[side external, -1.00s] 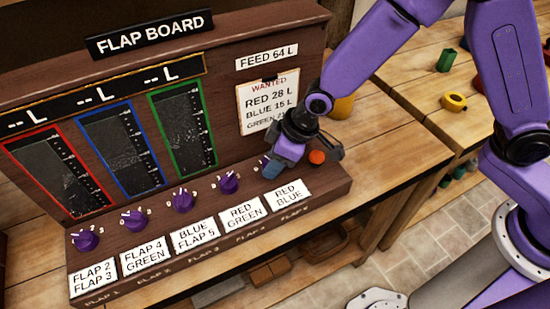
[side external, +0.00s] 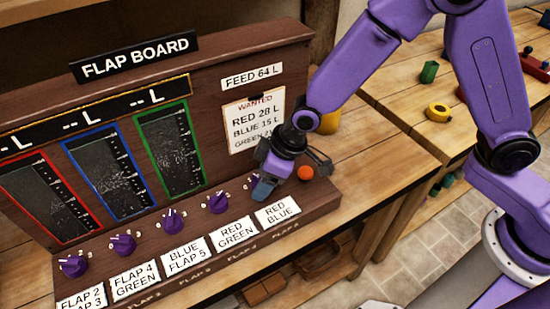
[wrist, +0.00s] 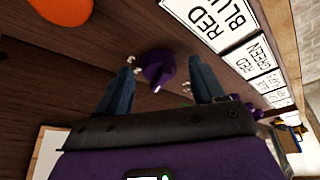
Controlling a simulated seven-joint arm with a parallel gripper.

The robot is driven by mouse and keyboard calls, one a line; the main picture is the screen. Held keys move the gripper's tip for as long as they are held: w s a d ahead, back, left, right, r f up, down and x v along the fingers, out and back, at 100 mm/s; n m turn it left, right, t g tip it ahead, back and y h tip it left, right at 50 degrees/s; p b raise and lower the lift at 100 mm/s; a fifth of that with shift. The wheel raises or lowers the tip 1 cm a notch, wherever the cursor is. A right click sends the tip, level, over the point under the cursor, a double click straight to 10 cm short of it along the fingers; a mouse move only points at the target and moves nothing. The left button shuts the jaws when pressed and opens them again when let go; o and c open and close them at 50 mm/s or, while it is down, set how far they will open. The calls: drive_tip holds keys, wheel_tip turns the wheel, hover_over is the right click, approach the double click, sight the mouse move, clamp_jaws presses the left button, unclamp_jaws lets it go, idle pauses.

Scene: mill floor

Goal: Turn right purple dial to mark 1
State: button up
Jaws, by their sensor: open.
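The right purple dial (wrist: 158,68) sits on the brown flap board's sloped front, above the "RED BLUE" label (side external: 277,211). In the wrist view it lies between my two blue fingertips, with gaps on both sides. A white pointer line on it faces the lower edge of that view; the small marks around it are partly hidden and hard to read. My gripper (wrist: 162,66) is open and empty. In the side view my gripper (side external: 268,186) is down at the dial and hides most of it.
Several other purple dials (side external: 172,221) stand in a row to the left. An orange button (side external: 305,173) is close to the right of my gripper. A "WANTED" card (side external: 254,122) hangs behind it. A yellow object (side external: 330,122) is behind on the table.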

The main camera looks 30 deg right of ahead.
drive_tip(key=v, duration=1.7)
drive_tip(key=shift+s+d, duration=0.1)
drive_tip(key=shift+d, duration=0.05)
drive_tip(key=s+d+f+n+g+h, duration=0.2)
drive_tip(key=s+d+f+h, duration=0.1)
drive_tip(key=s+d, duration=1.6)
drive_tip(key=d, duration=0.2)
drive_tip(key=shift+s+d+n+g, duration=0.2)
drive_tip(key=shift+d+n+g, duration=0.1)
drive_tip(key=shift+d, duration=0.05)
